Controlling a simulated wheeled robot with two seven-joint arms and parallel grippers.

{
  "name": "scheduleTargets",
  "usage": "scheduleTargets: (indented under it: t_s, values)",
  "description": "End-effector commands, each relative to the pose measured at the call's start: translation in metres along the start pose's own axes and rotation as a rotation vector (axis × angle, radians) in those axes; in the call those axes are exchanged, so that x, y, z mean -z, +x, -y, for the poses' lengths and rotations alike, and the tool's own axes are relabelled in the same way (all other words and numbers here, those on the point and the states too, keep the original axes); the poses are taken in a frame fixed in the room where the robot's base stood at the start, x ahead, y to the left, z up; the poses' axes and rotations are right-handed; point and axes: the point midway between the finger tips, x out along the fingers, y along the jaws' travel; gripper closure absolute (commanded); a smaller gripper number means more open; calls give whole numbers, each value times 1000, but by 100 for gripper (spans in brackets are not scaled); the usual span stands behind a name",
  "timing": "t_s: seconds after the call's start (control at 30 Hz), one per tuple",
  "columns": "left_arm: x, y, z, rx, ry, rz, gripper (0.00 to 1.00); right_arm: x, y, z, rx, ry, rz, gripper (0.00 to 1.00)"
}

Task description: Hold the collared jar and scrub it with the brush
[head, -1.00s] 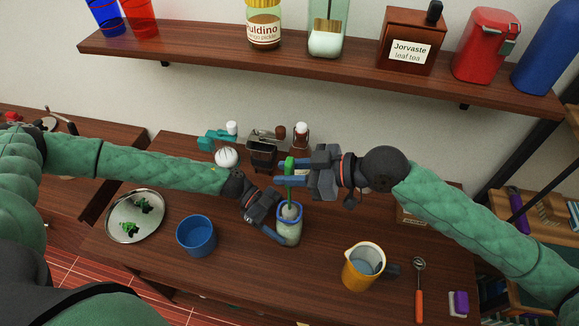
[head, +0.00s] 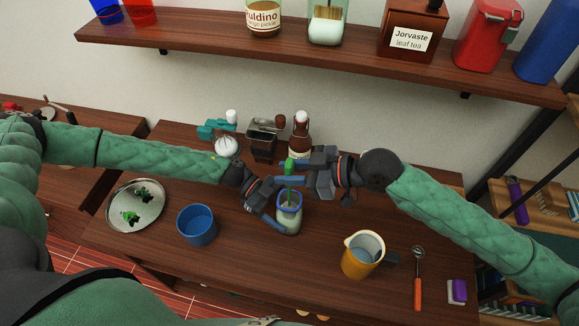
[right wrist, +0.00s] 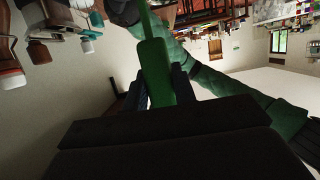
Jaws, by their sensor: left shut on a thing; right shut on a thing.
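The collared jar (head: 289,218) is pale glass with a blue collar and stands upright on the brown wooden counter. My left gripper (head: 277,212) is shut on the jar, its fingers around the upper part. The green brush (head: 290,168) stands upright with its lower end down inside the jar's mouth; its head is hidden there. My right gripper (head: 288,172) is shut on the brush handle above the jar. In the right wrist view the green handle (right wrist: 155,70) sits between the dark fingers.
A blue bowl (head: 196,224) and a round metal tray (head: 153,212) with green pieces lie left. A yellow jug (head: 362,254), an orange-handled tool (head: 418,280) and a purple sponge (head: 457,291) lie right. A brown bottle (head: 300,138) and other items stand behind. A shelf (head: 320,58) hangs above.

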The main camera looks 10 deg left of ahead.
Motion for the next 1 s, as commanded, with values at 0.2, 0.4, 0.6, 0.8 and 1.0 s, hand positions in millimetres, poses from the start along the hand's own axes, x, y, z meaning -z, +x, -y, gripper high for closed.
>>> scheduleTargets:
  t_s: [0.2, 0.4, 0.6, 0.8, 1.0]
  values:
    - [0, 0, 0, 0, 0, 0, 49, -9, 3, 0, 0, 1, 0, 100]
    - [0, 0, 0, 0, 0, 0, 49, -16, 6, 0, 0, 1, 0, 100]
    - [0, 0, 0, 0, 0, 0, 49, -24, 8, 0, 0, 1, 0, 100]
    - [0, 0, 0, 0, 0, 0, 49, -30, 10, 0, 0, 1, 0, 100]
    - [0, 0, 0, 0, 0, 0, 49, -33, 12, 0, 0, 1, -1, 100]
